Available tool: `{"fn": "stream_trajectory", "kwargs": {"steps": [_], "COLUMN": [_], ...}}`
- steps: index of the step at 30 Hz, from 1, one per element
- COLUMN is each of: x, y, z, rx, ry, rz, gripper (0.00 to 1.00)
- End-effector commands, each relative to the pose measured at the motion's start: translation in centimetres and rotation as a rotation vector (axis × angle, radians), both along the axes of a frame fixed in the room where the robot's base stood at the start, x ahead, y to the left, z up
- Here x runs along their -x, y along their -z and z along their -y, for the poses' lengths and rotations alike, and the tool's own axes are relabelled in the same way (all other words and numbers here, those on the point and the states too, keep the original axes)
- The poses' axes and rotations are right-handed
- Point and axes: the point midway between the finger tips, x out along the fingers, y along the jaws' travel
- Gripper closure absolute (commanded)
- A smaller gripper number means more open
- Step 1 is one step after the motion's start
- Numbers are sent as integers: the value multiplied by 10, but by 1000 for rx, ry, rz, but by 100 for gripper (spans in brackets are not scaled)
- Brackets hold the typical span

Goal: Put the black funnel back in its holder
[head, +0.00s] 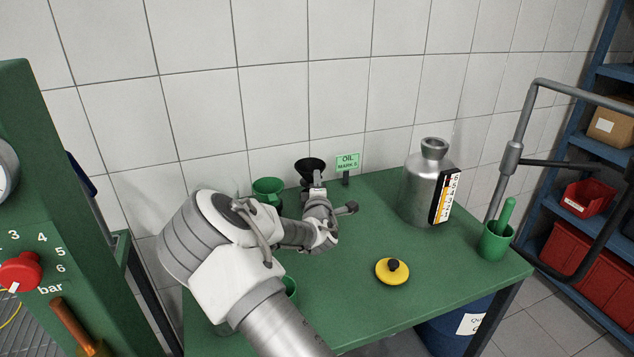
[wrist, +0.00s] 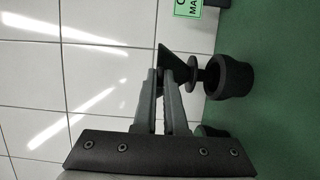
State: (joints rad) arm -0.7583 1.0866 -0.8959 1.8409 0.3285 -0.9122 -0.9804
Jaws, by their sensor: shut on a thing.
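The black funnel (head: 309,166) is near the wall at the back of the green table in the head view. My gripper (head: 317,178) is shut on it, with the cone mouth up. In the wrist view, turned sideways, the dark cone (wrist: 167,58) shows at my gripper's fingertips (wrist: 166,76), which hide part of it. A round black disc (wrist: 192,68) and a black cup-like piece (wrist: 231,77), apparently the holder, lie in line below the cone. I cannot tell whether the spout is inside the cup. The holder is hidden in the head view.
A green funnel (head: 268,186) stands just left of my gripper. The OIL MARKS sign (head: 347,162) stands close on the right. A metal bottle (head: 424,190), a yellow cap (head: 392,271) and a green cup (head: 496,242) stand further right. The table's middle is mostly clear.

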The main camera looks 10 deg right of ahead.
Motion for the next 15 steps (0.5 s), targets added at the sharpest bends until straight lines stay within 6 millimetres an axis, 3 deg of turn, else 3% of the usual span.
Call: {"fn": "stream_trajectory", "kwargs": {"steps": [15], "x": [0], "y": [11], "z": [0], "rx": [-1], "ry": [0], "rz": [2], "gripper": [100]}}
